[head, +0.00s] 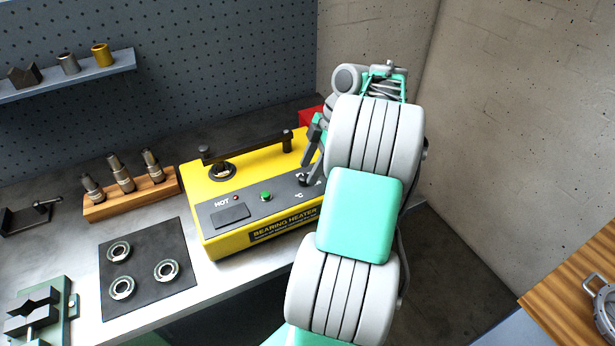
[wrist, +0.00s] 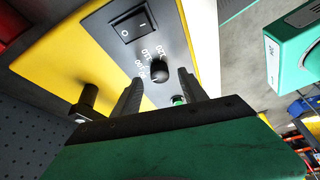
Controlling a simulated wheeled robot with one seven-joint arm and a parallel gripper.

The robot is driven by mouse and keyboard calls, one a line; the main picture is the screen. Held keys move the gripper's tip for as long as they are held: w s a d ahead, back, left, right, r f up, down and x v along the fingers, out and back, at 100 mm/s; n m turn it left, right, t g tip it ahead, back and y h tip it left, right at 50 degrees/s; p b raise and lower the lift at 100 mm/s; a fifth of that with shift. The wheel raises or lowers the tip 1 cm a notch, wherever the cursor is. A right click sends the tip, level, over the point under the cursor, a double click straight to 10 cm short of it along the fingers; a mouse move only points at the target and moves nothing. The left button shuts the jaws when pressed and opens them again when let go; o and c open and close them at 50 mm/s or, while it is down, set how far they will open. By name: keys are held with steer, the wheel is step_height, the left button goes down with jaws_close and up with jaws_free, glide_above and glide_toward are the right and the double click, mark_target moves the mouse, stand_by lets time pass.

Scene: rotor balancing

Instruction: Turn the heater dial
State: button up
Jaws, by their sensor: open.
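The bearing heater (head: 222,238) is a yellow box with a dark front panel on the bench, and it also fills the upper part of the wrist view (wrist: 62,42). Its dial (wrist: 160,70) is a small round black knob with printed temperature marks beside it. My gripper (wrist: 160,77) is open, with one dark finger on each side of the dial in the wrist view. Nothing is between the fingers except the dial; I cannot tell whether they touch it. In the head view my arm hides the right end of the heater and most of the gripper.
A black rocker switch (wrist: 133,23) and a green button (wrist: 179,99) sit close to the dial. A dark bar (head: 245,146) lies across the heater top. A wooden rack (head: 130,205) and a dark mat with rings (head: 145,240) stand left.

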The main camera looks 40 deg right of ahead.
mark_target(304, 180)
steer(key=shift+x, duration=1.15)
jaws_close()
